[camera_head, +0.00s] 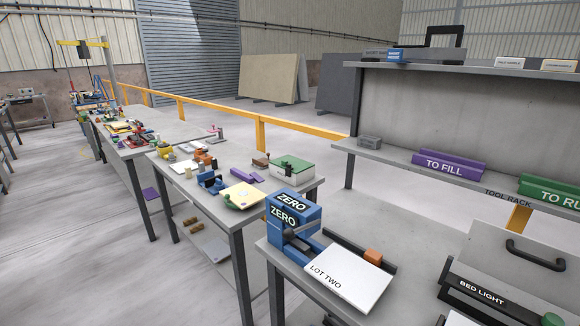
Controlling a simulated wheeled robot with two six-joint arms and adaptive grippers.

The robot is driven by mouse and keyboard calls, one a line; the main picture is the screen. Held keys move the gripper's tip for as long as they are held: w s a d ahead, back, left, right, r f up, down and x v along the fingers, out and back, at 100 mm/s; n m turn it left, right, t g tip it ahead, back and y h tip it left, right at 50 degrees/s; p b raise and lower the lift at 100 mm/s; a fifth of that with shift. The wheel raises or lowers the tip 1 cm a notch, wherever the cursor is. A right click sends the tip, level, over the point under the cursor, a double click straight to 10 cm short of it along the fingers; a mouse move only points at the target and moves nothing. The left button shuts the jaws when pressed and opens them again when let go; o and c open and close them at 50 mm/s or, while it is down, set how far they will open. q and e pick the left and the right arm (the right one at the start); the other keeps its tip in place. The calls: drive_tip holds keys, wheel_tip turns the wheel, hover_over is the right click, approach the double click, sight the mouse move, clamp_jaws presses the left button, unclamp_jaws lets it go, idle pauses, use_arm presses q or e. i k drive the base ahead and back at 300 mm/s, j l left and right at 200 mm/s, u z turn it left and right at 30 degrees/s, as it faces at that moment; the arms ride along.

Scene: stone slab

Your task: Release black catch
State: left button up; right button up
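I cannot single out a black catch for certain. At the right, a grey panel (500,253) carries a black handle (535,256). Below it is a black bar with a white-lettered "BED LIGHT" label (481,291). A small green knob (552,320) shows at the bottom edge, partly cut off. A small dark piece (333,321) is also cut off at the bottom edge. Neither of my grippers is in view.
A tool rack (405,158) holds a purple "TO FILL" block (449,164). Bare bench lies right of the plate.

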sight(288, 169)
drive_tip(key=z, duration=0.65)
drive_tip(key=i+j+z, duration=0.25)
drive_tip(key=j, duration=0.15)
drive_tip(key=i+j+z, duration=0.1)
drive_tip(key=j+z, duration=0.15)
drive_tip(key=j, duration=0.2)
drive_tip(key=i+j+z, duration=0.2)
drive_tip(key=j, duration=0.3)
drive_tip(key=j+z, duration=0.25)
drive_tip(key=j, duration=0.2)
